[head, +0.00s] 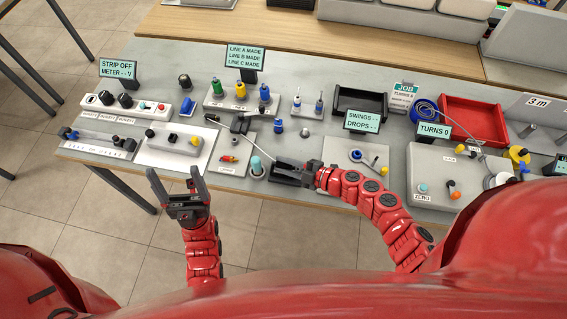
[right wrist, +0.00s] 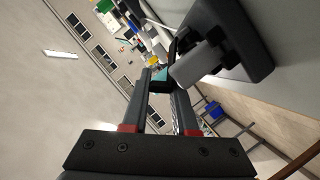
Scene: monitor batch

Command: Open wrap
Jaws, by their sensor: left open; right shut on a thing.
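My right gripper (head: 284,168) reaches left over the front edge of the bench in the head view. Its jaws are at a dark low fixture (head: 287,180). My left gripper (head: 179,184) is open and empty, in front of the bench edge over the floor. Nothing is clearly recognisable as a wrap.
A teal-topped round button (head: 257,166) stands just left of the fixture. A light panel (head: 236,153) with a red-orange piece lies behind it. A white panel (head: 168,153) sits behind my left gripper. Red (head: 474,118) and black (head: 359,102) trays stand further back.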

